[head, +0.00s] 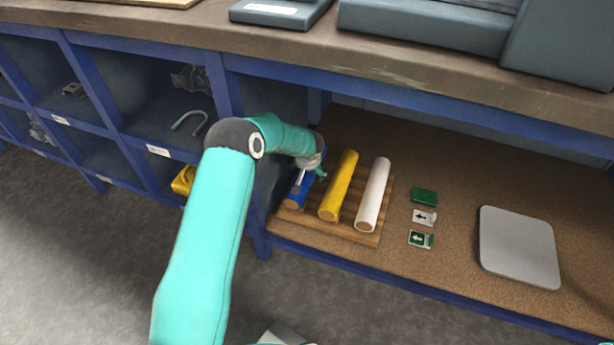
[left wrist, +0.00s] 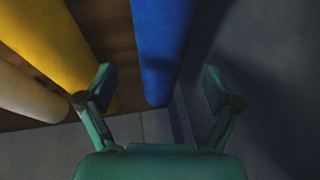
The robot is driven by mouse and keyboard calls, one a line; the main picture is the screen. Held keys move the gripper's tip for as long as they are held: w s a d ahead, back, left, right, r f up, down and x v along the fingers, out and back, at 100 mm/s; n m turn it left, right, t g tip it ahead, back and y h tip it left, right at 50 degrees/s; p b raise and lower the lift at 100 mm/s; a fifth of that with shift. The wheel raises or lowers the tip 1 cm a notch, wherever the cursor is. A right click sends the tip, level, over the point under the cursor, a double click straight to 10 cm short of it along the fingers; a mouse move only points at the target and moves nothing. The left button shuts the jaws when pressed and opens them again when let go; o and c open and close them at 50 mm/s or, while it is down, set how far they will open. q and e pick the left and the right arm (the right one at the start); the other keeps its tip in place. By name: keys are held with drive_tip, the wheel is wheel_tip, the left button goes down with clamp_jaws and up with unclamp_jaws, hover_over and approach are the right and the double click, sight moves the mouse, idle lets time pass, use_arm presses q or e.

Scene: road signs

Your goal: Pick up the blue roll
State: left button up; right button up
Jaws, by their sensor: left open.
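The blue roll (head: 300,188) lies at the left end of a slatted wooden rack on the shelf under the bench, partly hidden by my left arm in the head view. My left gripper (head: 318,168) is at the blue roll, seen small in the head view. In the left wrist view the gripper (left wrist: 159,88) is open, with the blue roll (left wrist: 162,50) between its two fingers in the picture. I cannot tell whether either finger touches it.
A yellow roll (head: 339,186) and a white roll (head: 373,195) lie right of the blue one on the rack (head: 334,228). Small green and white signs (head: 423,217) and a grey plate (head: 518,247) lie farther right. The bench top (head: 200,30) overhangs the shelf.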

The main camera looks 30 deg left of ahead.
sight(307, 174)
use_arm(q)
drive_tip(key=shift+x, duration=1)
drive_tip(key=b+x, duration=0.1)
drive_tip(key=x, duration=0.1)
drive_tip(key=b+x, duration=0.1)
drive_tip(key=x, duration=0.2)
drive_tip(key=shift+w+r, duration=0.2)
drive_tip(key=shift+w, duration=0.2)
drive_tip(key=shift+r, duration=0.1)
clamp_jaws()
